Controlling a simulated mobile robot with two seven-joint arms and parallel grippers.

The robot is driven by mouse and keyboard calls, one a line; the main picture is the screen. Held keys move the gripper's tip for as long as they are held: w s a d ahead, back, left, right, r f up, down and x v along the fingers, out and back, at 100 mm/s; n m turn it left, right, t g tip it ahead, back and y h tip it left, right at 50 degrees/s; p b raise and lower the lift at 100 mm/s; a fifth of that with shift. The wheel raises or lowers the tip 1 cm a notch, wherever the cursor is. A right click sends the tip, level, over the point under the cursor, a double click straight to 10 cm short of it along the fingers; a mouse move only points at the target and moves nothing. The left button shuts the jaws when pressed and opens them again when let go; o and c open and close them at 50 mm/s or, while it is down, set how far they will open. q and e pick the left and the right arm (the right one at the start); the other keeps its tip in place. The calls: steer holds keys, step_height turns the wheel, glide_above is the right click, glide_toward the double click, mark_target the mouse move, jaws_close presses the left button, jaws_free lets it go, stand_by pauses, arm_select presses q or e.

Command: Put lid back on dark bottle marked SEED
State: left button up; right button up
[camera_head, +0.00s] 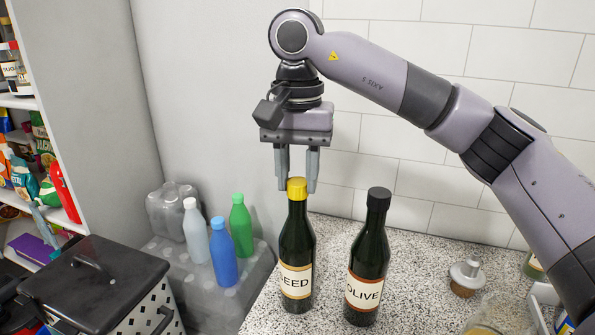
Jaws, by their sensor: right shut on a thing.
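The dark bottle marked SEED (296,255) stands upright on the speckled counter; the label's first letter is partly turned out of view. A yellow lid (297,189) is at the top of its neck, with no visible gap between them. I cannot tell whether it is fully seated. My right gripper (297,186) points straight down over the bottle, its two fingers shut on the yellow lid from either side. My left gripper is not in view.
A dark bottle marked OLIVE (368,265) with a black lid stands close on the right. A grey-and-cork stopper (466,276) lies farther right. Blue (223,258), green (240,226) and pale (195,232) bottles stand left. A black-lidded bin (80,285) is at lower left.

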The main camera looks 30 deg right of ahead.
stand_by(0.4)
steer(key=o, duration=1.6)
steer(key=shift+c, duration=0.2)
steer(key=shift+r, duration=0.1)
steer(key=shift+r, duration=3.4)
jaws_close()
